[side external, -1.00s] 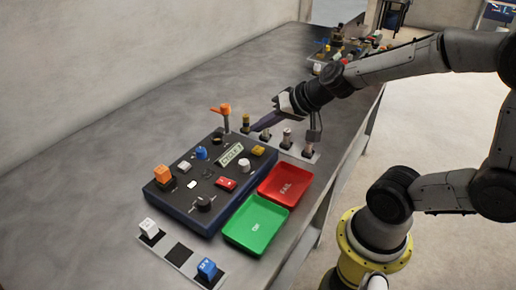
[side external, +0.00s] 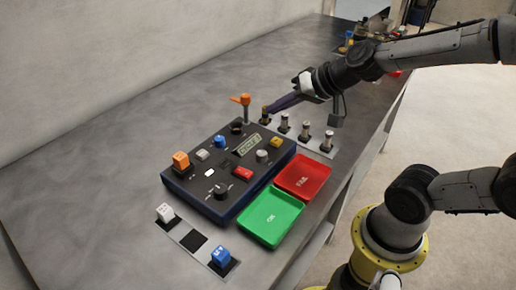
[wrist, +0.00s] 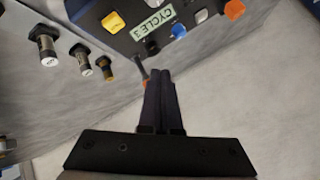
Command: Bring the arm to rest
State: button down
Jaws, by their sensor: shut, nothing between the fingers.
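My gripper (side external: 268,110) is shut and empty. In the side view its dark fingers point down-left, close to the orange-topped lever (side external: 241,99) and the row of small posts behind the panel. In the wrist view the closed fingers (wrist: 160,75) point toward the panel; a bit of orange shows beside them, partly hidden. I cannot tell whether the fingertips touch anything. The control panel (side external: 193,190) is a dark blue box with coloured knobs, buttons and a display; the display (wrist: 153,22) reads "CYCLE 3" in the wrist view.
A red tray marked FAIL (side external: 316,187) and a green tray marked OK (side external: 287,225) lie right of the panel, both empty. White (side external: 165,212) and blue (side external: 221,257) blocks sit on a strip in front. Several metal-topped posts (side external: 305,130) stand behind. The left of the table (side external: 90,140) is clear.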

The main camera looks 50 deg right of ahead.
jog(key=s+a+r+n+y, duration=0.1)
jog(key=s+a+r+n, duration=0.2)
jog(key=s+a+r, duration=0.1)
jog(key=s+d+f+n+g+h, duration=0.1)
jog(key=s+n+g, duration=0.1)
jog(key=s, duration=0.4)
jog(key=s+d+f+n+g+h, duration=0.1)
jog(key=s+g, duration=0.1)
jog(key=s, duration=0.4)
jog(key=shift+s+d+f+n, duration=0.2)
jog(key=shift+d+f+n, duration=0.1)
jog(key=shift+n, duration=0.1)
